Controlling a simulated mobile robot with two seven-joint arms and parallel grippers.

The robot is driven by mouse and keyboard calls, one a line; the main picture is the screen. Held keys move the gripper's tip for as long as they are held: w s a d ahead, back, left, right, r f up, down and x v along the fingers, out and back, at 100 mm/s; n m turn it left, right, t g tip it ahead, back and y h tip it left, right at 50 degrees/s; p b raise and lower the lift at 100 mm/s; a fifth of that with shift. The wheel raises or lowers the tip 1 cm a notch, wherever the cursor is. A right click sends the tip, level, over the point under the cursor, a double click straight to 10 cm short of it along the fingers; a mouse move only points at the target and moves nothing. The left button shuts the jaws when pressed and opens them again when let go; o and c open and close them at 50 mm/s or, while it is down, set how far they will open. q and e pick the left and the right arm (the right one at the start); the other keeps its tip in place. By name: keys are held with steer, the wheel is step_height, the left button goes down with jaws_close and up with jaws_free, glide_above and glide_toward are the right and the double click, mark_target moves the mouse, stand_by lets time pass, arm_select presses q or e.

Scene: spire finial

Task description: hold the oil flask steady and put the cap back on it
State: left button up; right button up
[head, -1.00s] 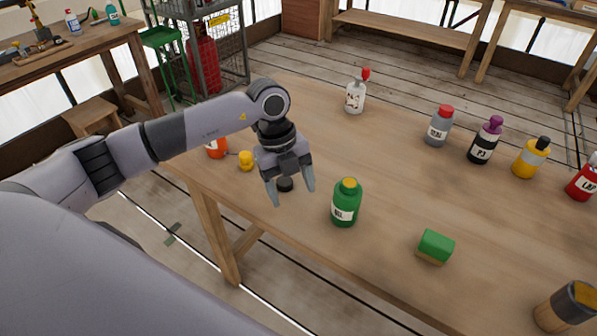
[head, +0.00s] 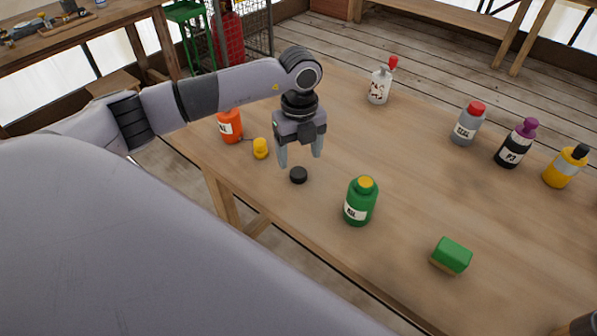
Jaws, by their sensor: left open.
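A green flask (head: 360,203) with a white label, hard to read, stands upright on the table. Its top (head: 366,182) shows a yellow-orange disc; I cannot tell whether this is an open mouth or a closure. A small round black cap (head: 298,176) lies on the table to the left of the flask. My left gripper (head: 300,160) points down with its fingers apart and empty. Its fingertips show just above the black cap in the picture, apart from it. The flask is not held. My right gripper is not in view.
An orange bottle (head: 231,127) and a small yellow piece (head: 260,149) stand left of my gripper. A green block (head: 451,255) lies at the front right. A white bottle (head: 379,87), a grey bottle (head: 467,126), a black bottle (head: 515,146) and a yellow bottle (head: 564,168) stand farther back.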

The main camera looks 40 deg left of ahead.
mark_target(298, 172)
arm_select(q)
steer(key=shift+a+f+p, duration=0.1)
steer(key=shift+f+p, duration=0.35)
steer(key=shift+f, duration=2.15)
steer(key=shift+c, duration=0.3)
steer(key=c, duration=1.1)
